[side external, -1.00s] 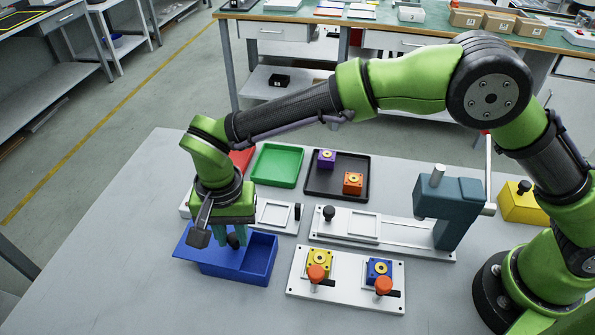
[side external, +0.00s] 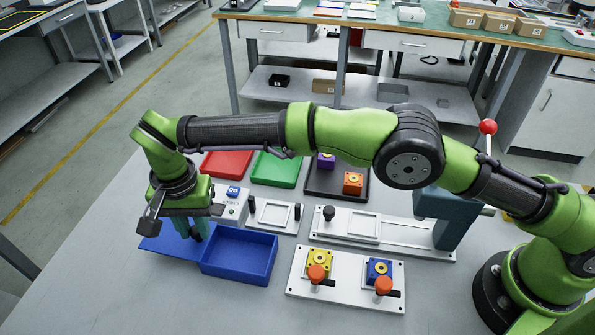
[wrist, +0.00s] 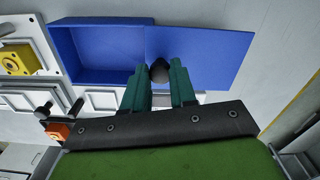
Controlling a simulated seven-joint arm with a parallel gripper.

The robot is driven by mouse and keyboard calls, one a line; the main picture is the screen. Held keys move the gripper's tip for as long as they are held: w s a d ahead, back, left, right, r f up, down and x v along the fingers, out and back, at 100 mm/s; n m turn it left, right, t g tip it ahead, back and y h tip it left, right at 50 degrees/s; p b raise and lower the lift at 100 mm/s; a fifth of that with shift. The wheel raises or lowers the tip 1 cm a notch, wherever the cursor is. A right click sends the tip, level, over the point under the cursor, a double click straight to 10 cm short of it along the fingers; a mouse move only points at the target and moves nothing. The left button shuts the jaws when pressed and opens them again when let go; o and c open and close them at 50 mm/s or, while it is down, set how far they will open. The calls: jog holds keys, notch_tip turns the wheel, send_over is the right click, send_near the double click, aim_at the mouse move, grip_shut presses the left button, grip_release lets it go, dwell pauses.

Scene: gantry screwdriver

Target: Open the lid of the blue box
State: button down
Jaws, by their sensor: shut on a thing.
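The blue box (side external: 240,272) stands on the grey table at the left, and its inside shows wide open and empty. Its flat blue lid (side external: 165,243) juts out to the left of the box. In the wrist view the lid (wrist: 205,50) lies beside the open box (wrist: 95,70). My gripper (side external: 191,232) is above the lid, close to the box's left edge. In the wrist view my gripper (wrist: 158,75) has its green fingers closed around the dark knob (wrist: 158,70) on the lid. The fingers partly hide the knob in the side view.
A red tray (side external: 226,163), a green tray (side external: 275,170) and a black tray (side external: 325,190) with purple and orange blocks stand behind. A white fixture (side external: 345,295) with yellow and blue blocks is right of the box. Table left of the lid is clear.

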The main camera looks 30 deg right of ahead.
jog(key=c, duration=0.9)
grip_release()
jog(key=shift+r, duration=3.8)
